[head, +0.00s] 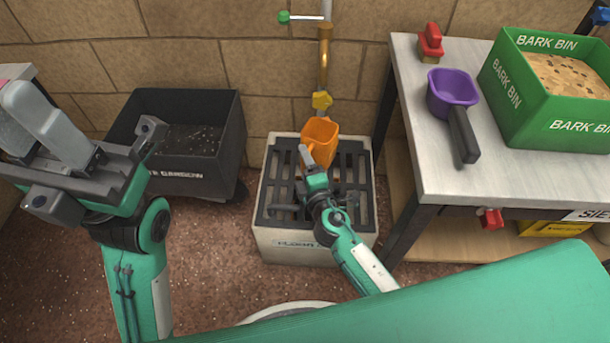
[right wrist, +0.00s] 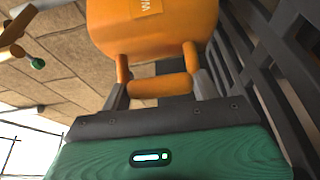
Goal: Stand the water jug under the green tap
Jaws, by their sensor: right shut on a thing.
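The water jug is orange (head: 322,131) and stands out over the dark grate of the floor drain (head: 268,240), below a brass pipe with a yellow nozzle (head: 322,101). I cannot tell whether its base touches the grate. My right gripper (head: 306,156) is shut on the jug's handle. In the right wrist view the orange handle bar (right wrist: 160,86) lies between the fingers and the jug body (right wrist: 150,30) is beyond. The green tap knob (head: 284,17) is on a lever at the pipe's top; it also shows in the right wrist view (right wrist: 37,63). My left gripper (head: 45,125) is raised at the left, empty, fingers together.
A black bin (head: 225,150) stands left of the drain. At the right a metal-topped bench (head: 430,165) holds a purple scoop (head: 453,95), a red-handled brush (head: 431,42) and a green bark bin (head: 505,85). The bench leg is close to the drain's right side.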

